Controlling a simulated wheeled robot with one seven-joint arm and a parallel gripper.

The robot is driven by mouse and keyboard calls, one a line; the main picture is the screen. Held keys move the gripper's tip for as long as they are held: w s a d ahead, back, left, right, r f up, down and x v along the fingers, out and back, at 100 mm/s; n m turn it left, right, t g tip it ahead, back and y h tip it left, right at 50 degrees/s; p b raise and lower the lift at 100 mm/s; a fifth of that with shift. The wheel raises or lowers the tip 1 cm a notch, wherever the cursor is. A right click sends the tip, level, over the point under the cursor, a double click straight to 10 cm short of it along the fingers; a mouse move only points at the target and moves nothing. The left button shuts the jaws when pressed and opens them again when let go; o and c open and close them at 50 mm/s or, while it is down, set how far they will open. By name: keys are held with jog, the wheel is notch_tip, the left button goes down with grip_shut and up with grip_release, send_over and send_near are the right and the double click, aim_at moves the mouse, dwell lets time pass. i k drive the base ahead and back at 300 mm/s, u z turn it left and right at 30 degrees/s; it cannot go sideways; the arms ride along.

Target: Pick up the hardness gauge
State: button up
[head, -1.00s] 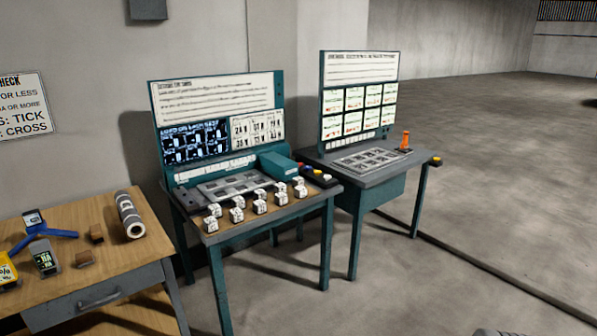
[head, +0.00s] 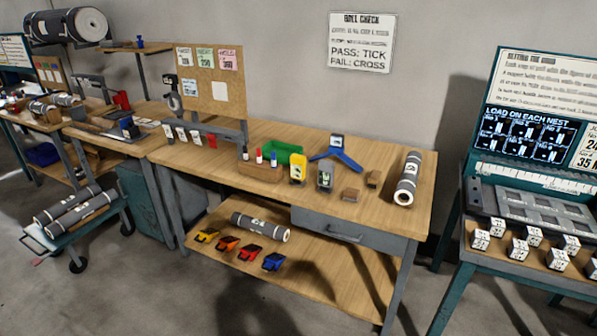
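Several small instruments stand on the wooden workbench (head: 230,165). A grey handheld meter with a dark display (head: 325,177) stands near the front edge; it looks most like the hardness gauge, but its face is too small to read for certain. A yellow meter (head: 298,169) is just left of it. A blue three-legged device with a small display (head: 337,158) is behind it. My gripper is not in view.
A grey roll (head: 407,178) lies at the bench's right end, with brown blocks (head: 350,194) nearer the meter. A green bin (head: 284,152) and a wooden marker holder (head: 260,173) are left. A teal station (head: 530,225) with white cubes stands right; open floor lies in front.

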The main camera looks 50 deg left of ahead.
aim_at(326, 168)
jog(key=u, duration=0.9)
jog(key=i, duration=0.95)
jog(key=u, duration=1.4)
jog(key=i, duration=1.2)
jog(key=u, duration=0.5)
jog(key=i, duration=0.95)
jog(key=u, duration=0.05)
